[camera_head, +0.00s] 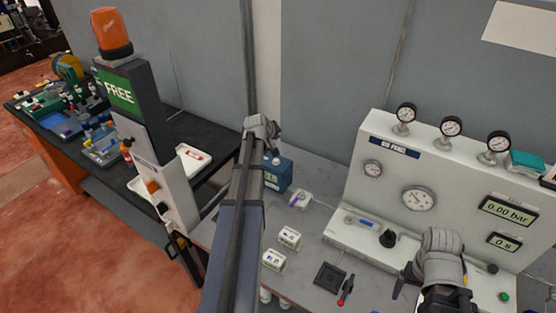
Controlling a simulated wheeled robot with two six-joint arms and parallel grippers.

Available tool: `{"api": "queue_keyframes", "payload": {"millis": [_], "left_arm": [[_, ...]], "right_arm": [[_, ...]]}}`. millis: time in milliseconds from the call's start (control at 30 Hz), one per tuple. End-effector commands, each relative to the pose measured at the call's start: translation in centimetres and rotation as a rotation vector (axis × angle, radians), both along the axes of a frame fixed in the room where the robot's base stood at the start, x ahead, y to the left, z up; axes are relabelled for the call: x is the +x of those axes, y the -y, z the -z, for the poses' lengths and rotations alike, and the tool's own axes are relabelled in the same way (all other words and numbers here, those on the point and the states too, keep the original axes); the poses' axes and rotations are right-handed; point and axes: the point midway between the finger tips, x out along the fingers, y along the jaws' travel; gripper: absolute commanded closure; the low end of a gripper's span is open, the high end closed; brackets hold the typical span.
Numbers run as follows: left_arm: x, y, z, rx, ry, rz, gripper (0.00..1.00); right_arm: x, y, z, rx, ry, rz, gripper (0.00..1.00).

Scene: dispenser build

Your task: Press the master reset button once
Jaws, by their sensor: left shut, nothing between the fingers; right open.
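No button in the head view carries a label that I can read as master reset. A blue box (278,176) with a small pale part on top stands on the grey bench. My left gripper (273,150) is at the far end of my long arm, just above or behind this box; it is shut and empty, and I cannot tell whether it touches the box. A small green button (503,296) is on the white panel at the lower right. My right gripper (433,290) is open in front of the panel, left of that button, its fingers partly hidden.
The white panel (390,155) carries gauges, displays and a black knob (388,238). A red-handled lever (346,290) and two small white blocks (289,237) are on the bench. A post with a green FREE sign (119,90) and orange lamp (111,30) stands left, beside a cluttered dark table.

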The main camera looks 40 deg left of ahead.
Motion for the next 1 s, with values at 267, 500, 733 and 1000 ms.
{"api": "queue_keyframes", "payload": {"millis": [267, 500, 733, 1000], "left_arm": [[0.0, 0.1, 0.7, 0.0, -0.001, 0.001, 1.0], [0.0, 0.1, 3.0, 0.0, -0.001, 0.001, 1.0], [0.0, 0.1, 6.2, 0.0, -0.001, 0.001, 1.0], [0.0, 0.1, 8.8, 0.0, -0.001, 0.001, 1.0]], "right_arm": [[0.0, 0.0, 0.7, 0.0, 0.0, -0.001, 0.14], [0.0, 0.0, 2.9, -0.001, 0.0, -0.004, 0.14], [0.0, 0.0, 6.2, -0.002, -0.001, -0.011, 0.14], [0.0, 0.0, 8.8, -0.002, -0.001, -0.015, 0.14]]}}
